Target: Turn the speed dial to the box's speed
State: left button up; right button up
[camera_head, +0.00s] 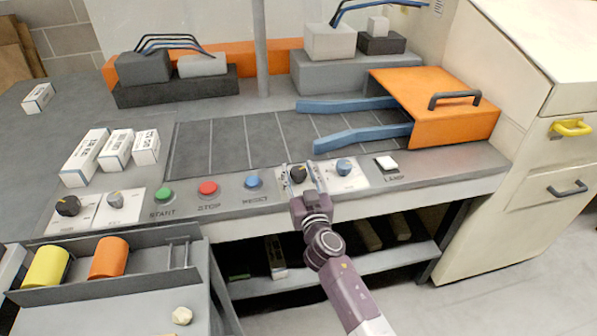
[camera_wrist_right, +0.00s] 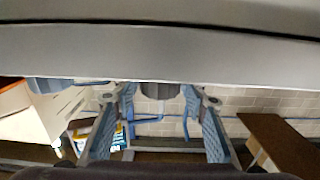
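A black dial (camera_head: 298,173) sits on a white plate on the front panel, right of the buttons. Another black dial (camera_head: 67,205) and a grey dial (camera_head: 115,199) are at the panel's left. White boxes (camera_head: 85,157) with print too small to read stand behind them. My left gripper is out of view.
Green (camera_head: 164,195), red (camera_head: 208,188) and blue (camera_head: 252,182) buttons lie along the panel left of my gripper. An orange cover (camera_head: 455,120) stands over the belt (camera_head: 245,143). A tray (camera_head: 110,280) holds yellow and orange rolls.

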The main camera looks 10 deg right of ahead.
jog(key=c, duration=0.8)
jog(key=y+p, duration=0.1)
jog(key=n+y+p, duration=0.2)
jog(key=shift+d+r+y, duration=0.15)
jog(key=shift+r+y, duration=0.1)
jog(key=shift+y, duration=0.15)
jog(key=shift+n+g+y+p, duration=0.5)
jog(key=shift+n+y+p, duration=0.3)
jog(key=shift+n+y, duration=0.3)
jog(key=shift+f+n+g+y, duration=0.2)
jog(key=shift+n+g+y, duration=0.45)
jog(key=shift+y, duration=0.55)
jog(key=shift+w+n+g+y, duration=0.1)
jog(key=shift+n+g+y, duration=0.15)
jog(key=shift+n+y, duration=0.3)
jog(key=shift+f+n+g+y+b, duration=0.1)
jog(key=shift+n+g+y+b, duration=0.6)
jog(key=shift+y, duration=0.35)
jog(key=shift+n+g+y, duration=0.4)
jog(key=shift+y, duration=0.1)
jog(key=shift+b, duration=0.3)
